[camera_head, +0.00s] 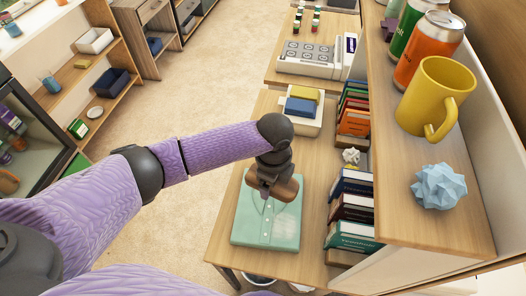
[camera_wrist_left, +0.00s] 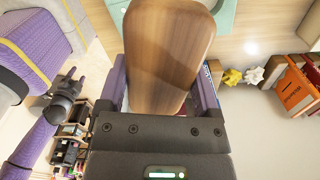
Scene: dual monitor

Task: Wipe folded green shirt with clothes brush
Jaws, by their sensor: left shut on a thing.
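The folded green shirt (camera_head: 268,232) lies flat on the wooden desk, its buttoned front facing up. My left gripper (camera_head: 268,188) is over the shirt's far part and is shut on the clothes brush (camera_head: 287,189). In the left wrist view the brush's wooden back (camera_wrist_left: 168,50) fills the space between the fingers of the left gripper (camera_wrist_left: 160,90). The bristles are hidden, so I cannot tell whether they touch the shirt. A corner of the shirt shows at the top of the left wrist view (camera_wrist_left: 226,16). My other gripper (camera_wrist_left: 70,86) appears small there; its jaws are unclear.
Upright books (camera_head: 350,208) and a crumpled white ball (camera_head: 351,156) stand right of the shirt. A raised shelf (camera_head: 425,205) holds a yellow mug (camera_head: 432,95), cans and a blue spiky object (camera_head: 438,187).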

